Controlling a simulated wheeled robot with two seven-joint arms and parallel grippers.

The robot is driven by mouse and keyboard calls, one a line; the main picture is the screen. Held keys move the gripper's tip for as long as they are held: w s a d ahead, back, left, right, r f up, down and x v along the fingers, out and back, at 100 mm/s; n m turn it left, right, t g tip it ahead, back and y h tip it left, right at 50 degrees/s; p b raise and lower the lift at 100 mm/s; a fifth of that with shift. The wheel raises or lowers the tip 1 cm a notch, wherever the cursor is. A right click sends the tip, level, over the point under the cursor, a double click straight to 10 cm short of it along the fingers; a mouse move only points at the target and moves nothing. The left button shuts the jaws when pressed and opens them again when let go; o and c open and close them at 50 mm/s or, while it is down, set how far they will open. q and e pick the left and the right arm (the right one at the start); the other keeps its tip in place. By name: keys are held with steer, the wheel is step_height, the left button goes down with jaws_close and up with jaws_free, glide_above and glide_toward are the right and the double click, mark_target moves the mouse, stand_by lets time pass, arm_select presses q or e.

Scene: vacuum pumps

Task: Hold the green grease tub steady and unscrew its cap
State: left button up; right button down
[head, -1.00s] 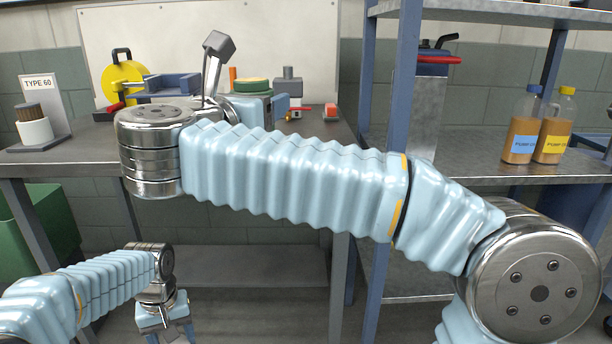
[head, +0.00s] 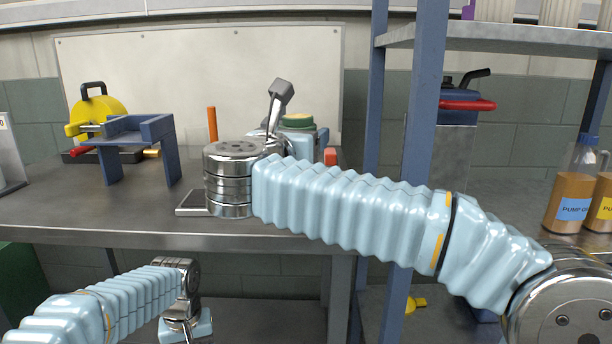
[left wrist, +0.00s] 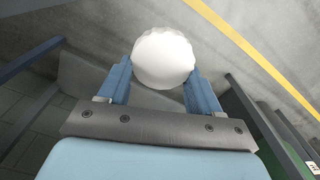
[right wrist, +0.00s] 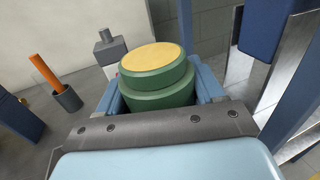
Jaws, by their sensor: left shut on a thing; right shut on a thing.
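The green grease tub (right wrist: 158,90) is between the fingers of my right gripper (right wrist: 160,98), which is shut on it. Its round top shows a yellowish disc inside a green rim. In the head view the tub (head: 297,121) is above the bench, partly hidden by my right wrist. My left gripper (left wrist: 163,82) is shut on a white, round piece with a scalloped edge (left wrist: 163,57). It looks like a cap, but I cannot tell for certain. In the head view my left arm hangs low in front of the bench, and its fingertips are out of the picture.
The grey bench (head: 90,205) carries a blue stand (head: 140,135), a yellow round pump part (head: 97,115) and an orange rod (head: 212,125). A blue shelf post (head: 425,130) stands close to my right arm. Oil bottles (head: 575,190) stand on the shelf at right.

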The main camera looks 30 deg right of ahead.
arm_select(q)
steer(key=shift+r, duration=0.25)
arm_select(e)
steer(key=w+d+f, duration=0.1)
steer(key=f, duration=0.2)
steer(key=w+d+f, duration=0.1)
steer(key=w+f, duration=0.1)
steer(key=f, duration=0.1)
steer(key=w+d+f, duration=0.1)
steer(key=f, duration=0.1)
steer(key=shift+w+d+f, duration=0.2)
steer(key=shift+f, duration=0.45)
arm_select(q)
steer(key=shift+f, duration=0.2)
arm_select(e)
steer(key=shift+f, duration=0.1)
steer(key=shift+c, duration=0.8)
jaws_free()
arm_select(q)
steer(key=shift+r, duration=0.1)
